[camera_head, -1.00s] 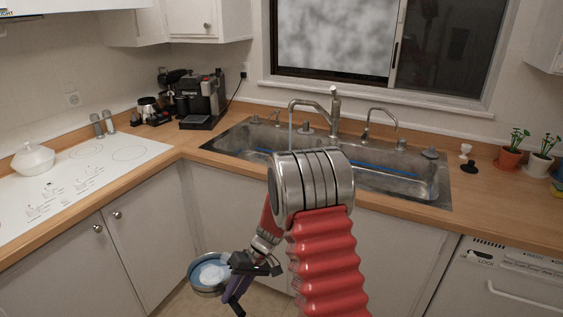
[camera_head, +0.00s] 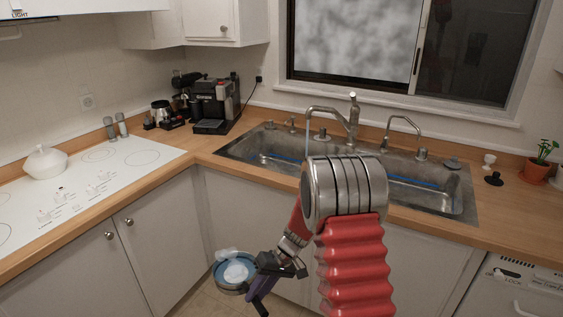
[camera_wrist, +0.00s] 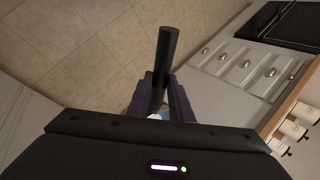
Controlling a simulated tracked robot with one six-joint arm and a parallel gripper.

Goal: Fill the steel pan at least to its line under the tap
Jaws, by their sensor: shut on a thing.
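The steel pan (camera_head: 219,286) is low in front of the cabinets, left of my arm, away from the sink. Pale blue contents with white patches show inside, and one white patch reaches over its far rim. Its fill line cannot be made out. My gripper (camera_wrist: 163,80) is shut on the pan's dark handle (camera_wrist: 168,48), with purple fingers on both sides; the gripper also shows in the head view (camera_head: 272,270). The tap (camera_head: 340,116) stands behind the sink (camera_head: 456,207), and a thin pale stream falls from its spout. My arm hides part of the sink.
The wooden counter edge (camera_head: 150,190) and white cabinet doors (camera_head: 158,240) stand behind the pan. A coffee machine (camera_head: 214,103) is left of the sink. A white cooktop (camera_head: 90,180) lies at left. Floor shows below the pan.

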